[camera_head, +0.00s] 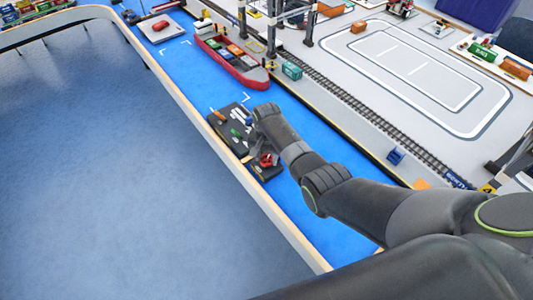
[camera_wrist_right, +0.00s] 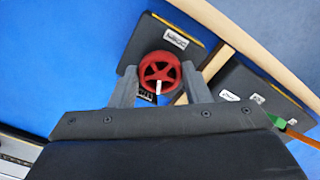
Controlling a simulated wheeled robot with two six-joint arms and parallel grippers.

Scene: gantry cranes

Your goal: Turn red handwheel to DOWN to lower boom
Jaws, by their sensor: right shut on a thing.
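The red handwheel (camera_wrist_right: 160,73) shows in the right wrist view, with spokes and a white mark on its lower part. It sits on a dark control panel (camera_wrist_right: 150,40) with white labels too small to read. In the head view the handwheel (camera_head: 266,160) is a small red shape on the dark panel near the table's edge. My right gripper (camera_wrist_right: 160,85) has a finger on each side of the handwheel and is shut on it. In the head view my right gripper (camera_head: 258,150) is partly hidden by its own wrist. My left gripper is not in view.
Beside the handwheel panel is another dark panel (camera_head: 225,122) with a green and an orange lever. A red ship (camera_head: 232,65) with containers lies farther back on the blue surface. A railway track (camera_head: 355,113) runs to the right. A pale table rim (camera_head: 200,118) borders the left.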

